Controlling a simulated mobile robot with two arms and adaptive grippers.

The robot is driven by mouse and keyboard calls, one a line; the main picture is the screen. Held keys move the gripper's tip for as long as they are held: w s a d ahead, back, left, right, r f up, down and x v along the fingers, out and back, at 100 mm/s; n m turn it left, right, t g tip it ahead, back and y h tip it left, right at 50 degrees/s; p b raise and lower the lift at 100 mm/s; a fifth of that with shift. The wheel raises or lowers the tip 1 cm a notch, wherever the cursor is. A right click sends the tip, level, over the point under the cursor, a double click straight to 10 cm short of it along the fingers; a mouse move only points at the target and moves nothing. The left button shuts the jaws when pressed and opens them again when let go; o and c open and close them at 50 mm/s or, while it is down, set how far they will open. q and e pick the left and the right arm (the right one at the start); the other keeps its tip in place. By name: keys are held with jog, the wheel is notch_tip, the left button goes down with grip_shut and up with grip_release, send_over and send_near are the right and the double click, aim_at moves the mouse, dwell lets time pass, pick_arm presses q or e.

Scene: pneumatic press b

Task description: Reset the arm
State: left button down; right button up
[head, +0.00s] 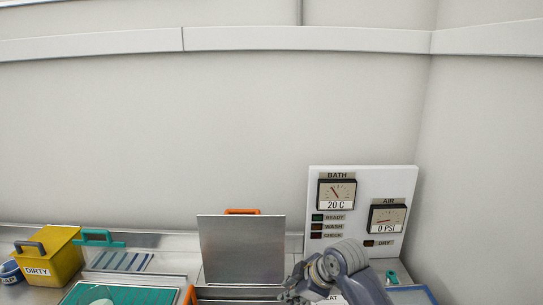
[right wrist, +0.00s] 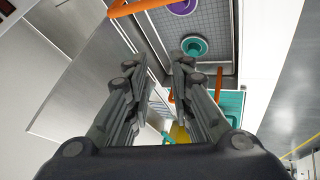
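My right arm (head: 350,272) comes in at the lower right of the head view, in front of the gauge panel. Its gripper (head: 293,288) is at the bottom edge there, partly cut off, beside the upright metal lid (head: 242,250). In the right wrist view the two dark fingers of the right gripper (right wrist: 159,82) stand apart with nothing between them. Beyond them is an open basin (right wrist: 205,22) with orange bars and round teal and purple items. My left gripper is not in the head view.
The white panel (head: 354,178) has a BATH gauge (head: 337,193) reading 20 C and an AIR gauge (head: 387,218) reading 0 PSI. A yellow DIRTY bin (head: 52,254), a blue container (head: 11,270) and a teal tray (head: 125,294) are at the left.

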jog(key=s+d+f+m+h, duration=0.1)
jog(key=s+d+f+m, duration=0.2)
jog(key=s+f, duration=0.35)
jog(key=s+d+f+m+g, duration=0.1)
jog(key=s+d+f+m, duration=0.2)
jog(key=s, duration=0.7)
jog(key=s+d+f+m+h, duration=0.1)
jog(key=s+d+f+m, duration=0.2)
jog(key=s+f, duration=0.35)
jog(key=s+d+r+m+h, duration=0.2)
jog(key=s+d+m, duration=0.3)
jog(key=s, duration=0.8)
notch_tip(320, 180, down, 26)
jog(key=d+n+g+b, duration=0.1)
jog(key=g, duration=0.1)
jog(key=s+d+f+g+b, duration=0.1)
jog(key=s+d+f, duration=0.2)
jog(key=s+f, duration=1.5)
jog(key=shift+f+b, duration=0.3)
jog(key=shift+s+d, duration=0.1)
